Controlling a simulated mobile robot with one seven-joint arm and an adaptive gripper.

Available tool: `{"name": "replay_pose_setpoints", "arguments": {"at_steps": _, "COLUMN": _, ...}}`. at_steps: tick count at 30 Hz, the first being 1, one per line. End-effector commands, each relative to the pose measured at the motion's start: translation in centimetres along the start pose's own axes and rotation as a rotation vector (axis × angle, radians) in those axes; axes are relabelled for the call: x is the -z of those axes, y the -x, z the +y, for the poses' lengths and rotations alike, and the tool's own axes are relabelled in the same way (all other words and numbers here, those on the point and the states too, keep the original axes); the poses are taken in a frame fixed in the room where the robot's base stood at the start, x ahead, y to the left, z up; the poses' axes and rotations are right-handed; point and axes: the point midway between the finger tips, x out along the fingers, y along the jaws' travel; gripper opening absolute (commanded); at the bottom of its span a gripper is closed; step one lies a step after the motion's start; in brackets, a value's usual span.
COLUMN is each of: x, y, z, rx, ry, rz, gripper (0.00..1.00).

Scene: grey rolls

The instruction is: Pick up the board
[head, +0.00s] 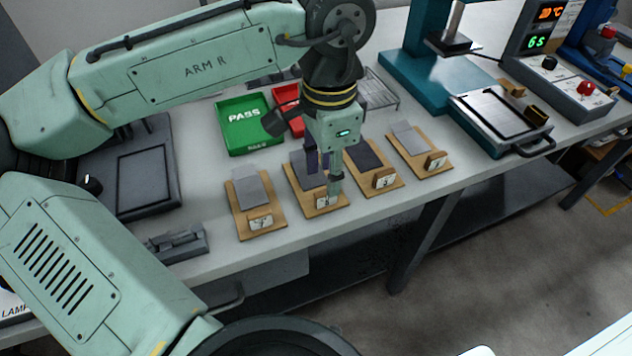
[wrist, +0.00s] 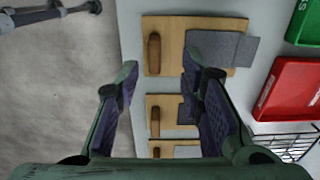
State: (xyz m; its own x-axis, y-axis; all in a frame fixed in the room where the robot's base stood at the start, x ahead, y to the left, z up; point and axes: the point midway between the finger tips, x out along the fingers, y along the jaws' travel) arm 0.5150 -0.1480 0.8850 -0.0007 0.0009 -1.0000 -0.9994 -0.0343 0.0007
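Several wooden boards with grey pieces and numbered blocks stand in a row on the bench. Whether the fingers touch the second board is unclear.
A green PASS tray (head: 243,138) and a red tray (head: 290,124) lie behind the boards, with a wire rack (head: 380,92) beside them. A dark fixture (head: 180,243) sits at the front left. A teal press (head: 425,75) stands at the right.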

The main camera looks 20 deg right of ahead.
Motion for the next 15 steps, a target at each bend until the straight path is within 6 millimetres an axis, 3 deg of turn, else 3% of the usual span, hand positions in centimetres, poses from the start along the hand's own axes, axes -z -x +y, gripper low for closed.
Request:
{"name": "replay_pose_setpoints", "arguments": {"at_steps": 9, "x": -0.3, "y": -4.2, "z": 0.7, "rx": 0.0, "ry": 0.0, "rz": -0.001, "gripper": 0.35}}
{"name": "replay_pose_setpoints", "arguments": {"at_steps": 15, "x": -0.3, "y": -5.0, "z": 0.7, "rx": 0.001, "ry": -0.001, "rz": 0.001, "gripper": 0.35}}
